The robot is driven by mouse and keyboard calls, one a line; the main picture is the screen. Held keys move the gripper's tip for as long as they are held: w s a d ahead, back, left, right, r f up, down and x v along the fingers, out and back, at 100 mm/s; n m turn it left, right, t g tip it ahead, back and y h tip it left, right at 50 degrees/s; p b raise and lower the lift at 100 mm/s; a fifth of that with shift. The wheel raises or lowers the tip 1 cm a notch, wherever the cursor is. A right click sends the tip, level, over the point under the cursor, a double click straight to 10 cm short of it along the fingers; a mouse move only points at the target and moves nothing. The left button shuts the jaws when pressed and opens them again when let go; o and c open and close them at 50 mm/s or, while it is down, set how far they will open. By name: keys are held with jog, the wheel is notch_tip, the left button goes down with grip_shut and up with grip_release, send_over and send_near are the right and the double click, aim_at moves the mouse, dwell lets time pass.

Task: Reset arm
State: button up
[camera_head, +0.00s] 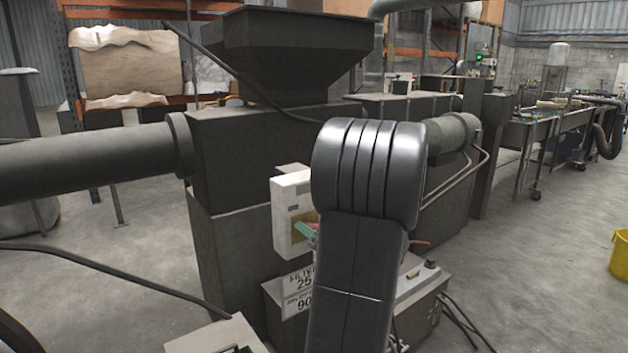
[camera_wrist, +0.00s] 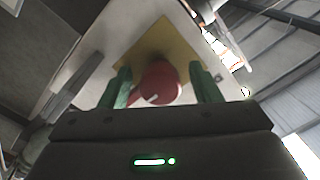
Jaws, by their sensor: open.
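My gripper (camera_wrist: 160,73) has green fingers and is open in the wrist view. A round red knob (camera_wrist: 160,84) sits between the fingers, with a gap visible on the right side. The knob is on a yellow plate (camera_wrist: 158,42) on a white box. In the head view my dark arm stands in the middle and hides most of the gripper. A green finger of my gripper (camera_head: 305,231) shows beside the white box (camera_head: 290,188). The knob is hidden there. I cannot tell whether the fingers touch it.
A dark machine with a hopper (camera_head: 290,50) stands behind the white box. A thick pipe (camera_head: 90,160) runs out to the left. A low control box (camera_head: 410,290) with cables stands at the lower right. The floor at right is mostly clear, with a yellow bucket (camera_head: 621,255) at the edge.

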jog(key=shift+r+n+p, duration=0.15)
jog(key=shift+n+p, duration=1.05)
jog(key=shift+p, duration=0.35)
